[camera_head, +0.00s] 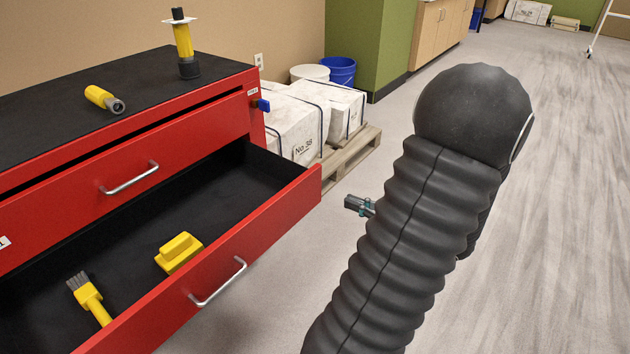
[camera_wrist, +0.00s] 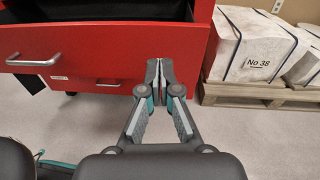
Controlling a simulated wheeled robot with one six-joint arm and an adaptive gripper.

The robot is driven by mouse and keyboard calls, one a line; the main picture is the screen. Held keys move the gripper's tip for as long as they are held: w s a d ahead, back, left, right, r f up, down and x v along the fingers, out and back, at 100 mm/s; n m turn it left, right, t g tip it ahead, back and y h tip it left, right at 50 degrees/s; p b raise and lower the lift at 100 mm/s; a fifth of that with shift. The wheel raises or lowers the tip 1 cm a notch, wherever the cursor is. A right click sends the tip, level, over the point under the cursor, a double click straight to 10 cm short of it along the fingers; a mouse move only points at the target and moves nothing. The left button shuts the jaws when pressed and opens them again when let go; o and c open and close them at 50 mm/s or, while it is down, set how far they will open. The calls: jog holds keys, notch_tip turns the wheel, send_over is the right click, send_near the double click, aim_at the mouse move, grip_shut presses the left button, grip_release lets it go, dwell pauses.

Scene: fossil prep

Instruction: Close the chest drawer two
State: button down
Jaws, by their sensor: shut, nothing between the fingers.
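The red chest (camera_head: 225,118) stands at the left in the head view. Its drawer with a silver handle (camera_head: 218,284) is pulled far out, showing a black interior. A yellow-handled brush (camera_head: 88,296) and a yellow block (camera_head: 178,252) lie inside. The drawer above it (camera_head: 130,180) sits much farther back. My gripper (camera_head: 358,206) is shut and empty, to the right of the open drawer in the head view. In the wrist view, my gripper's fingertips (camera_wrist: 158,72) overlap the right end of the open drawer's red front (camera_wrist: 100,42); contact cannot be told.
A yellow tool (camera_head: 104,99) and a yellow-black upright tool (camera_head: 184,48) are on the chest top. White blocks (camera_head: 292,122) rest on a wooden pallet (camera_head: 350,152) behind, near a blue bucket (camera_head: 340,70). The floor at the right is clear.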

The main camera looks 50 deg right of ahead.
aim_at(309, 177)
jog(key=shift+m+t+h, duration=0.4)
jog(key=shift+m+h, duration=0.3)
jog(key=shift+h, duration=0.1)
jog(key=w, duration=0.4)
jog(key=w+d, duration=0.1)
jog(key=w, duration=0.7)
jog(key=shift+d+f+p, duration=0.2)
jog(key=shift+f+p, duration=0.05)
jog(key=shift+p, duration=0.15)
